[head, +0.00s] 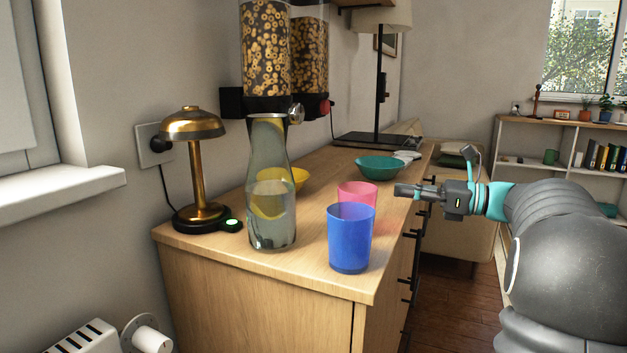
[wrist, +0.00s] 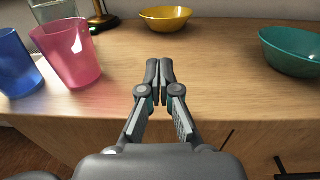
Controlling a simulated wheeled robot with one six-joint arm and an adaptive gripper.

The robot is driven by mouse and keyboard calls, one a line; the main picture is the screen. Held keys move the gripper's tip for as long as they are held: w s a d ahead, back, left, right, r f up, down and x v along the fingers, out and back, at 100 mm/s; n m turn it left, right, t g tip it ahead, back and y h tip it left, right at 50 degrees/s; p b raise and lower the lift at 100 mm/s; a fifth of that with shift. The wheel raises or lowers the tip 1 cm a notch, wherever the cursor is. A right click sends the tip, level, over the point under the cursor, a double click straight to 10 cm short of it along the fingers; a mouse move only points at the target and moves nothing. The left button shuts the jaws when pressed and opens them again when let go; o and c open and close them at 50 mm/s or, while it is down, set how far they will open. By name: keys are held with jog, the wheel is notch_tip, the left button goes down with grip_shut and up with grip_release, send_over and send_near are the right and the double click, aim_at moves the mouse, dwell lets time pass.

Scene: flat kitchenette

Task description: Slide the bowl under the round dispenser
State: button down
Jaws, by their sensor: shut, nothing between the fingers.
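Two bowls stand on the wooden counter. The yellow bowl (head: 297,177) is below and in front of the dispensers, partly hidden by a carafe; it also shows in the wrist view (wrist: 165,19). The teal bowl (head: 380,168) is farther along the counter and at the right of the wrist view (wrist: 290,52). Two wall dispensers with ring cereal hang above, a nearer one (head: 266,48) with a silver knob and a farther one (head: 311,50) with a red knob. I cannot tell for certain which is round. My gripper (head: 398,190) is shut and empty at the counter's front edge, between the bowls in the wrist view (wrist: 160,70).
A glass carafe (head: 271,205), a blue cup (head: 351,238) and a pink cup (head: 358,192) stand on the near part of the counter. A brass lamp (head: 194,160) stands at the left. A dark stand (head: 379,90) is at the far end. Counter between the bowls is clear.

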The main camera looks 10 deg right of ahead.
jog(key=x, duration=2.1)
jog(key=shift+s+r, duration=0.1)
jog(key=shift+s, duration=0.1)
